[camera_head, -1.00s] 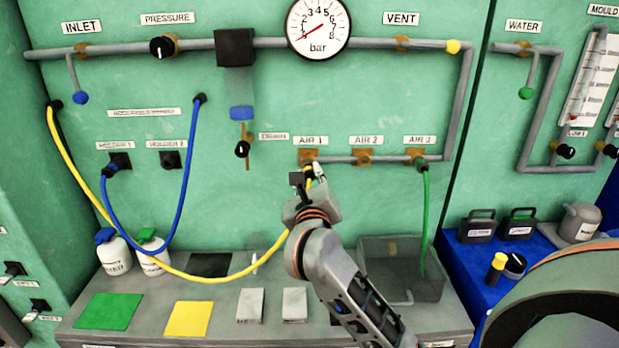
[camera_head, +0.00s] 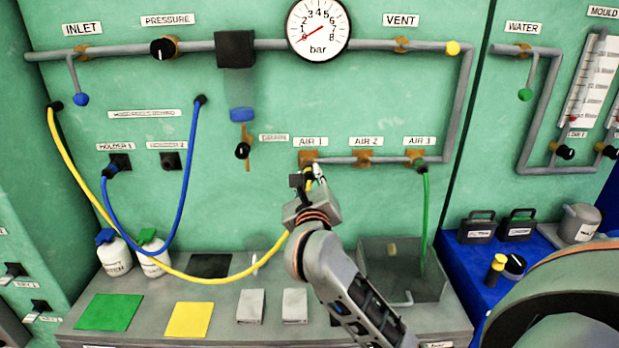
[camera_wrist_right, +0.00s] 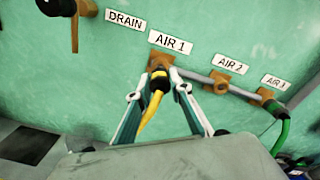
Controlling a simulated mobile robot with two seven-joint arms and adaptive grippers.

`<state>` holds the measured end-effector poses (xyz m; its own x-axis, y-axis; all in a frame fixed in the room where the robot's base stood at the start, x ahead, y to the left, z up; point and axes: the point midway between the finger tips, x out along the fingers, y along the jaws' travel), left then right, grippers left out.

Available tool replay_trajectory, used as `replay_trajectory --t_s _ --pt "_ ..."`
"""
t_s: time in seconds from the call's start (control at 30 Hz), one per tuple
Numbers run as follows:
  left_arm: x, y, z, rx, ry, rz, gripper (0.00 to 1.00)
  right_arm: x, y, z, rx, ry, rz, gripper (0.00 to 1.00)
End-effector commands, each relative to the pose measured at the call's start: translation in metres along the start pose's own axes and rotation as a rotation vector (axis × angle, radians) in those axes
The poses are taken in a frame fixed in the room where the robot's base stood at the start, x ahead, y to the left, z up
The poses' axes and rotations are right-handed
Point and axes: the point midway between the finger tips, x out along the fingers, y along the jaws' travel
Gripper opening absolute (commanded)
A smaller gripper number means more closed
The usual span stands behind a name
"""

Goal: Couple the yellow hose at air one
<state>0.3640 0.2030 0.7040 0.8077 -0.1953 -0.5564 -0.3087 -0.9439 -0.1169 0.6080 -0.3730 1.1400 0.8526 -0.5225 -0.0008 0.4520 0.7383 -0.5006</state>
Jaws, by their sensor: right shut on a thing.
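The yellow hose (camera_head: 140,262) runs from a black fitting at the upper left wall down in a loop to the AIR 1 outlet. Its end (camera_wrist_right: 158,84), with a yellow and black fitting, shows in the right wrist view directly at the brass AIR 1 outlet (camera_wrist_right: 162,58). In the head view the AIR 1 outlet (camera_head: 308,157) is just above my gripper. My right gripper (camera_head: 310,176) is shut on the hose end, with a finger on either side. Whether the end is fully seated in the outlet cannot be told. My left gripper is not in view.
The AIR 2 outlet (camera_head: 362,157) is bare. A green hose (camera_head: 426,220) hangs from AIR 3 into a grey bin (camera_head: 375,285). A blue hose (camera_head: 186,180) loops at the left. The bench below holds coloured mats and white blocks.

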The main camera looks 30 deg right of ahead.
Motion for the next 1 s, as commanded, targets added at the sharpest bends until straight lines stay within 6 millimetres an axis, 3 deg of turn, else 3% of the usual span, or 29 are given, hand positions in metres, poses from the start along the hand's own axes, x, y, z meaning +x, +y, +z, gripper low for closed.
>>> replay_trajectory --t_s 1.0 --pt "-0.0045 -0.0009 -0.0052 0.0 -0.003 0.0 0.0 -0.0001 -0.0008 0.0011 -0.001 -0.001 0.0 0.0"
